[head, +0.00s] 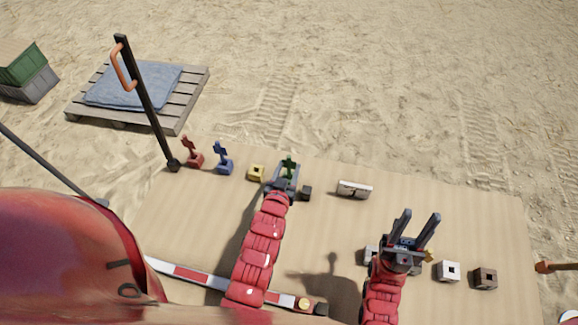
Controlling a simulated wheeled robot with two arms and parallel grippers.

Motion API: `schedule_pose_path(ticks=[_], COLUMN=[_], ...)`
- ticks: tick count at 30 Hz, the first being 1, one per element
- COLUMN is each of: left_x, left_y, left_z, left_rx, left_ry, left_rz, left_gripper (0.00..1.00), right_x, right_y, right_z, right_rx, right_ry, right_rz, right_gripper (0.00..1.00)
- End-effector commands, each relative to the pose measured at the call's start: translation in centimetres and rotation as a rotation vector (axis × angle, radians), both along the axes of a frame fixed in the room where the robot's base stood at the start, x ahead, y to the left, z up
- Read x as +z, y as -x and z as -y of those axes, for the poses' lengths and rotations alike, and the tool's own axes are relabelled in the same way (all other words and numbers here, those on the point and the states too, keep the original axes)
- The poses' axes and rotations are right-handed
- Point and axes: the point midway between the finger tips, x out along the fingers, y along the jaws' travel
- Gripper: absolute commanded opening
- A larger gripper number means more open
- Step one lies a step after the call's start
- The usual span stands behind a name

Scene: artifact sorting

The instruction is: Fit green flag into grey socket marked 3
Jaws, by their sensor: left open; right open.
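The green flag (289,162) stands upright in the far row on the table. My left gripper (285,172) is at the flag, with its open fingers around or beside its lower part; the flag's base is mostly hidden by the gripper. My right gripper (419,224) is open and empty above the right part of the table, its fingers pointing away from me. A grey block (370,254) shows partly behind the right gripper; it may be the grey socket, but no number is readable.
A red flag (192,153) and blue flag (222,160) stand left of the green one. A yellow block (255,173), dark block (305,193) and pale case (354,189) are nearby. A white block (448,271) and brown block (484,278) sit right. A dark post (150,105) rises at the left corner.

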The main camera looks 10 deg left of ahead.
Motion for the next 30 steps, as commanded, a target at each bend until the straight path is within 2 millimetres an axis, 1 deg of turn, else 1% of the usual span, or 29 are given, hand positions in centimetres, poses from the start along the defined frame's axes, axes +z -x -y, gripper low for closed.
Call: schedule_pose_path(ticks=[5, 11, 15, 18, 27, 29, 30], left_x=[0.3, 0.1, -0.7, -0.8, -1.0, -1.0, -1.0], left_y=[-0.9, -3.3, -4.5, -5.1, -5.3, -5.3, -5.3], left_z=[-0.1, -0.4, -0.4, -0.4, -0.3, -0.3, -0.3], left_rx=[0.0, 0.001, 0.002, 0.001, -0.001, -0.001, -0.001], left_ry=[0.0, 0.001, 0.002, 0.001, 0.0, 0.0, 0.0], left_rz=[0.002, -0.001, -0.005, 0.001, 0.001, 0.001, 0.001], left_gripper=[0.51, 0.51, 0.51, 0.51, 0.51, 0.4, 0.33], right_x=[0.9, 3.0, 3.4, 3.6, 3.5, 3.5, 3.5], right_y=[0.0, 0.0, 0.0, 0.0, 0.0, 0.0, 0.0], right_z=[0.0, 0.0, 0.0, 0.0, 0.0, 0.0, 0.0], right_rx=[0.0, 0.0, 0.0, 0.0, 0.0, 0.0, 0.0], right_ry=[0.0, 0.0, 0.0, 0.0, 0.0, 0.0, 0.0], right_rz=[0.0, 0.0, 0.0, 0.0, 0.0, 0.0, 0.0], right_gripper=[0.45, 0.45, 0.45, 0.45, 0.45, 0.45, 0.45])
